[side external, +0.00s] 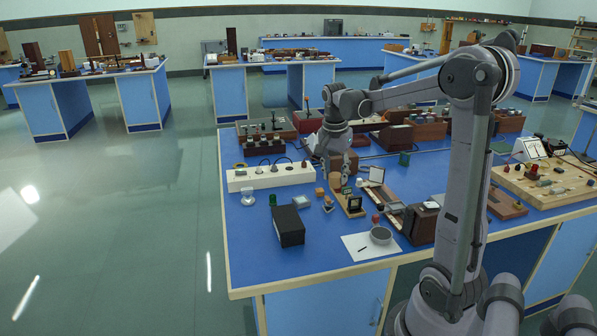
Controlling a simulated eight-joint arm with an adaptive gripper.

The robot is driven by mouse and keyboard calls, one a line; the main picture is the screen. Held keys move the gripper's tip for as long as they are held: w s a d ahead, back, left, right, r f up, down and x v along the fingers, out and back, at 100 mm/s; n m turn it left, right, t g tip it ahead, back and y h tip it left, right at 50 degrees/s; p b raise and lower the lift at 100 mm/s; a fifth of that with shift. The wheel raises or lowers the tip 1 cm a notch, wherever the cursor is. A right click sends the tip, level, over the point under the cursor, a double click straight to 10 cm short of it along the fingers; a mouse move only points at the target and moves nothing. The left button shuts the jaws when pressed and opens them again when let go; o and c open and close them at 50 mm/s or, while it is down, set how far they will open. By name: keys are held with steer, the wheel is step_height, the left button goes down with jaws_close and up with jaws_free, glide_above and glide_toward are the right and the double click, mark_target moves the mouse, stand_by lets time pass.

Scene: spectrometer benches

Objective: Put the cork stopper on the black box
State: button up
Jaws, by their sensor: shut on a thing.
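The black box (289,226) stands on the blue bench top near its front left edge, with its dark top clear. My gripper (335,177) points down over the middle of the bench, behind and to the right of the box. It is shut on a small brown piece (335,181) that looks like the cork stopper. The piece is tiny here and partly covered by the fingers. I cannot tell whether it still touches what is below it.
A white strip block (270,176) lies behind the box. Small wooden stands crowd the area below my gripper.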

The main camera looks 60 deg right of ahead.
glide_above(288, 216)
steer(key=f, duration=0.6)
steer(key=shift+s+a+f, duration=0.1)
steer(key=shift+s+a, duration=0.05)
steer(key=shift+a, duration=0.1)
steer(key=shift+a+f, duration=0.1)
steer(key=shift+f, duration=2.05)
steer(key=shift+f, duration=0.1)
steer(key=o, duration=0.8)
steer(key=shift+o, duration=0.2)
